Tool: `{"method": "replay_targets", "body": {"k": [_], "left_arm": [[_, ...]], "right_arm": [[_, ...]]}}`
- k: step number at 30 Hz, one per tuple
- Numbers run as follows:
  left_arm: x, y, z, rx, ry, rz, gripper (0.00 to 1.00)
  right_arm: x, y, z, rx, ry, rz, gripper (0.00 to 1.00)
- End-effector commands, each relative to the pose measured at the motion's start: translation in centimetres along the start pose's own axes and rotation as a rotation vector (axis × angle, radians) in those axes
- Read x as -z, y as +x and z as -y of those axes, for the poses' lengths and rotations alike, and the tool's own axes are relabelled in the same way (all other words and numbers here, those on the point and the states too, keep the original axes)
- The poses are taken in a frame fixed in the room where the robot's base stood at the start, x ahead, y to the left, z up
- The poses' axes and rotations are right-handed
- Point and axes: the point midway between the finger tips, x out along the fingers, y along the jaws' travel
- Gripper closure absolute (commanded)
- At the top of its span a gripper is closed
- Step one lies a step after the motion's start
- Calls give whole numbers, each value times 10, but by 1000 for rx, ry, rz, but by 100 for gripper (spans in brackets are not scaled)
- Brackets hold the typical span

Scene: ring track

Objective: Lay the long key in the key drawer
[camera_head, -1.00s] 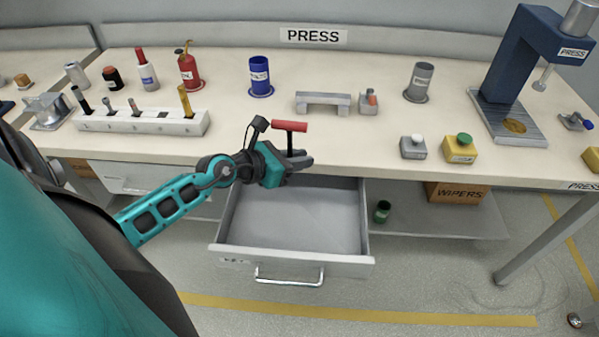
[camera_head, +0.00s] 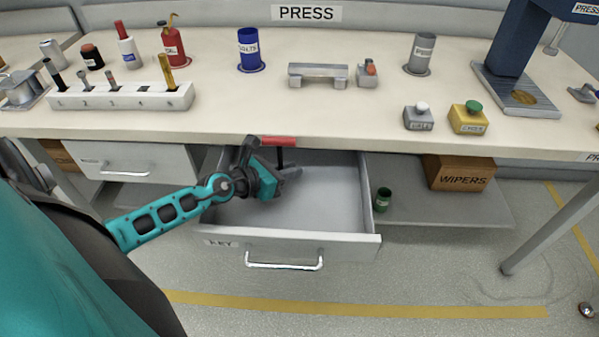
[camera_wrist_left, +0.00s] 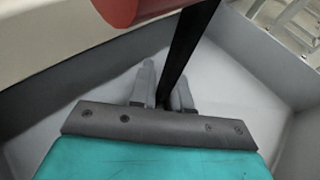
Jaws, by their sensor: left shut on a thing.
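The long key has a red crossbar handle (camera_head: 278,141) and a dark shaft, which also shows in the left wrist view (camera_wrist_left: 184,48). My left gripper (camera_head: 292,174) is shut on the shaft, with the handle above the fingers. The key drawer (camera_head: 330,208) is pulled open below the bench and is labelled KEY. The gripper and key are over or inside the left back part of the drawer. The drawer floor that shows is bare. The shaft's lower end is hidden by the gripper. My right gripper is not in view.
The bench front edge (camera_head: 400,150) runs just behind the key handle. A shut drawer (camera_head: 135,160) is to the left. A green can (camera_head: 382,200) and a WIPERS box (camera_head: 458,173) are on the shelf to the right. A tool rack (camera_head: 120,97) stands on the bench.

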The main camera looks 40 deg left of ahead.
Motion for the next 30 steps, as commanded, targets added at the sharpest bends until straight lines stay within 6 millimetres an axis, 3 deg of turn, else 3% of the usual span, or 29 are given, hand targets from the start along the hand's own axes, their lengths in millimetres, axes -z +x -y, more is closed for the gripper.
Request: {"method": "replay_targets", "body": {"k": [8, 10, 24, 25, 30], "left_arm": [[-14, 34, 1, 2, -4, 1, 100], [-1, 35, 1, 2, -2, -3, 100], [3, 37, 1, 2, -1, -2, 100], [3, 36, 1, 2, -1, -2, 81], [2, 36, 1, 2, -1, -3, 65]], "right_arm": [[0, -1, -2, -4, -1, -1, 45], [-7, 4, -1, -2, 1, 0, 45], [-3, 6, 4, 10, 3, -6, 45], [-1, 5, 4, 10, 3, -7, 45], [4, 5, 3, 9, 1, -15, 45]]}}
